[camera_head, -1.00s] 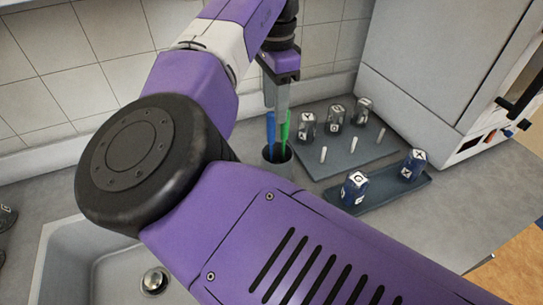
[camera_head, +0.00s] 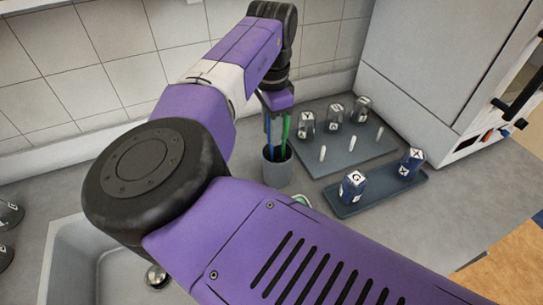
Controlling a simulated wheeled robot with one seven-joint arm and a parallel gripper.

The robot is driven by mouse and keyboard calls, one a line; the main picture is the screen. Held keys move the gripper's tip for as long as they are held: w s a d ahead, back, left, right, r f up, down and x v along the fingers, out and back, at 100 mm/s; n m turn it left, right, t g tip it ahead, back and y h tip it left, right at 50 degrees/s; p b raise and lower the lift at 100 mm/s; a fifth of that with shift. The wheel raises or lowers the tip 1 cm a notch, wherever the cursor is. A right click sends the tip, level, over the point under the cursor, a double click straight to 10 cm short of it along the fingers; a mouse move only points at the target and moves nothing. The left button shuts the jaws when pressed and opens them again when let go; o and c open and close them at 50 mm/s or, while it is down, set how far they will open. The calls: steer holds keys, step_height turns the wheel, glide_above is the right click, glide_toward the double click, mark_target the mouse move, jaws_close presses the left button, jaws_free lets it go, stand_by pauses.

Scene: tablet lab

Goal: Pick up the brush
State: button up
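A grey cup (camera_head: 277,172) stands on the counter behind my forearm. A blue handle (camera_head: 268,128) and a green handle (camera_head: 285,128) stick up out of it. I cannot tell which of them is the brush, as their lower ends are inside the cup. My gripper (camera_head: 276,112) points down just above the cup, around the upper parts of the handles. Its fingertips are small and partly hidden, so I cannot see whether they are apart or closed on a handle.
A dark tray (camera_head: 345,158) with lettered bottles and small white pegs lies right of the cup. A smaller blue tray (camera_head: 378,196) holds two blue lettered bottles. A sink (camera_head: 80,262) is at front left. A large white appliance (camera_head: 440,70) stands at back right.

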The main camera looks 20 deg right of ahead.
jaws_close()
steer(key=shift+r, duration=0.15)
